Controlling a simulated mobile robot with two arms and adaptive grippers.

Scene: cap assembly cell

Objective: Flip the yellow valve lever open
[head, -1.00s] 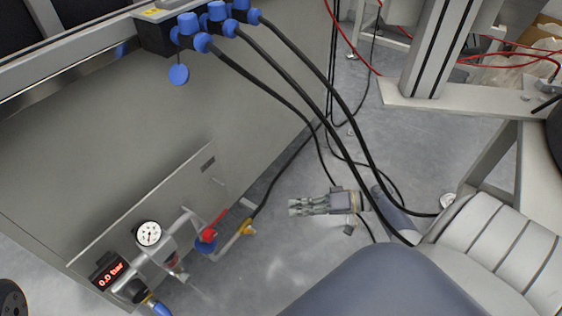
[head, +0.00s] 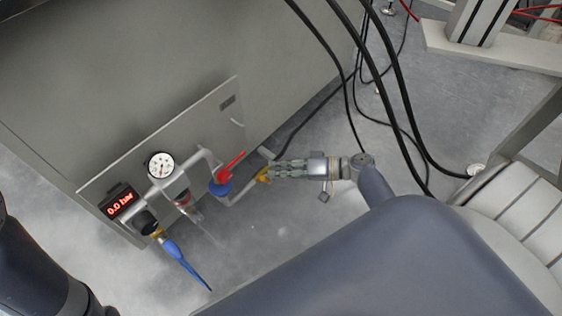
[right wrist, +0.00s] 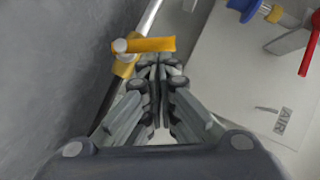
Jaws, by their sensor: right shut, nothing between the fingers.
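The yellow valve lever (head: 262,174) sits on the pipe low on the panel's right side. In the right wrist view the lever (right wrist: 152,45) lies across the picture just beyond my fingertips, with a pale round pivot at its left end. My right gripper (head: 275,173) reaches in from the right and is shut and empty. In the right wrist view its closed fingers (right wrist: 160,64) end right at the lever's lower edge; I cannot tell whether they touch it. In the head view the fingertips partly cover the lever. My left gripper is out of view.
A red handle (head: 231,164) with a blue valve part (head: 220,189) stands just left of the lever. A gauge (head: 160,165), a display reading 0.0 bar (head: 119,204) and a blue hose (head: 187,263) are farther left. Black cables (head: 401,103) hang at the right. The floor (head: 290,222) in front is clear.

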